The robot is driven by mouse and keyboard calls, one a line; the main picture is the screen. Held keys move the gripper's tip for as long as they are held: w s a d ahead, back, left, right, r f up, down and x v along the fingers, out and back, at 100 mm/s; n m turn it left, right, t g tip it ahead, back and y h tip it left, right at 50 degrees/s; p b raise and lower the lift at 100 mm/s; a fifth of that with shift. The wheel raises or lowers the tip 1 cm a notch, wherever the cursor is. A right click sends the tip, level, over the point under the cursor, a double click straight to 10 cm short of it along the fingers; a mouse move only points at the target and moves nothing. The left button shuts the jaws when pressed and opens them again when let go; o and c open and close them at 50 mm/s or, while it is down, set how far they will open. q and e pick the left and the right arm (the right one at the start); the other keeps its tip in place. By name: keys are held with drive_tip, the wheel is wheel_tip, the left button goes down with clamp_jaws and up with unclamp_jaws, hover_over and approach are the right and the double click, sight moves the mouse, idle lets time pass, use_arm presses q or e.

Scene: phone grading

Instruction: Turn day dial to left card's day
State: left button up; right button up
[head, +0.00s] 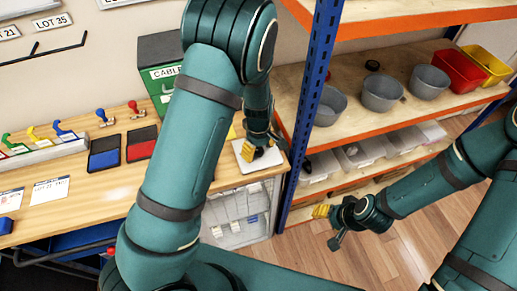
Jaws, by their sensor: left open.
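My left gripper (256,152) is at the right end of the wooden bench, with its yellow fingertips low over a white plate (250,167). It is open. The day dial cannot be made out; the gripper hides part of the plate. Two white printed cards lie on the bench at the left: the left card (10,203) at the picture edge and another card (50,191) beside it. Their print is too small to read. My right gripper (321,211) is over the floor, away from the bench, and its jaw opening is unclear.
A red ink pad (142,143) and a blue ink pad (104,153) lie on the bench, with colored stamps (65,134) at the left. A dark green box (160,55) stands at the back. A shelf with grey bowls (382,93) and a blue post (312,100) is close on the right.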

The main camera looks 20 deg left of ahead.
sight(259, 150)
use_arm(q)
wheel_tip(259, 150, up, 12)
drive_tip(key=shift+f, duration=0.15)
drive_tip(key=shift+s, duration=0.1)
idle(0.6)
